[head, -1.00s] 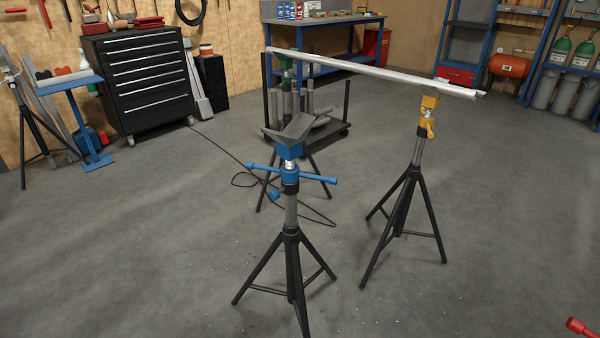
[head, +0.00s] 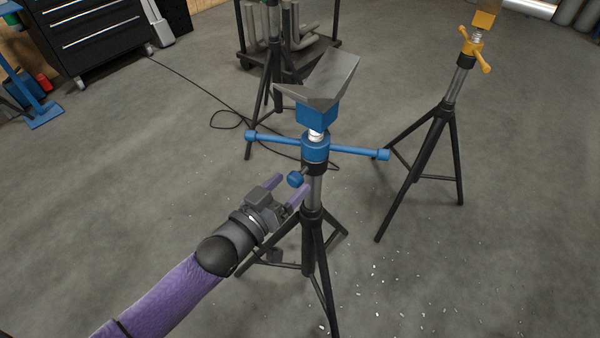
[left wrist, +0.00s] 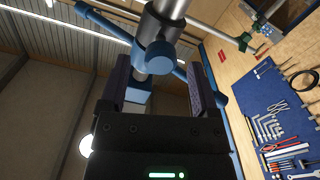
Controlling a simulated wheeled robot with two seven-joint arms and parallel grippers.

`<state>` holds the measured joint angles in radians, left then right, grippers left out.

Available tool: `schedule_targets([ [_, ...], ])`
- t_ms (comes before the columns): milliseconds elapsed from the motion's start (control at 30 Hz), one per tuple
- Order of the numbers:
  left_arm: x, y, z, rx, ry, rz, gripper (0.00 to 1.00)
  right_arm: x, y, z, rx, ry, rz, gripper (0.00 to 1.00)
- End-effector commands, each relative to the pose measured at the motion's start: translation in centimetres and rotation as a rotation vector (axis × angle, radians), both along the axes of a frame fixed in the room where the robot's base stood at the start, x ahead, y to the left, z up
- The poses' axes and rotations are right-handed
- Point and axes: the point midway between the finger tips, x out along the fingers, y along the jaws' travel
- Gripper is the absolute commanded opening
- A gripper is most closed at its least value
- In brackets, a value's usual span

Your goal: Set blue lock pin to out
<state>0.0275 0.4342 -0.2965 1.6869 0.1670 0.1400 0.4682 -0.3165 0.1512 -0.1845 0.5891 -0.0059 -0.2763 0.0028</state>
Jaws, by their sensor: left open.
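The blue lock pin (head: 295,179) is a short blue knob on the side of the blue-headed stand's (head: 316,150) post, below the long blue crossbar handle. In the left wrist view the round blue knob (left wrist: 160,55) shows against the grey post, between my fingers. My left gripper (head: 290,186) is open, its purple-padded fingers pointing at the post around the knob. The left wrist view also shows the open fingers (left wrist: 160,68) on either side of it. I cannot tell whether either finger touches the pin. My right gripper is not in view.
The blue crossbar (head: 355,152) sticks out both ways above my left gripper. The black tripod legs (head: 318,265) spread below. A yellow-headed stand (head: 455,90) stands to the right. A cable (head: 200,95) lies on the floor behind. The floor in front is open.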

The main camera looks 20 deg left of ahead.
Motion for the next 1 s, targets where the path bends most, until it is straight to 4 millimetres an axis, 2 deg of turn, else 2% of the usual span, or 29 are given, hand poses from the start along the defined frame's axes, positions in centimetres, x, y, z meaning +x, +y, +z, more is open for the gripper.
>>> schedule_targets([
  [100, 2.1, -0.7, -0.4, -0.001, 0.001, 0.001, 0.79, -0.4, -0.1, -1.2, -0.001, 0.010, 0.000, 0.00],
  [233, 3.4, -1.2, -0.3, 0.000, 0.002, 0.000, 0.79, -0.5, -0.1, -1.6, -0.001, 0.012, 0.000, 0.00],
  [567, 3.8, -1.4, 0.0, 0.000, 0.002, 0.000, 0.79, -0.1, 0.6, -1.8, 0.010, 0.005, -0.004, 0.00],
  [933, 3.8, -1.4, -0.1, 0.001, 0.003, 0.000, 0.01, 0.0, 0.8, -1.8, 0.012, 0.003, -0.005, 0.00],
  [1000, 3.8, -1.4, -0.1, 0.001, 0.003, 0.000, 0.00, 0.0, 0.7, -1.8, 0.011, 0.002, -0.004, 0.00],
])
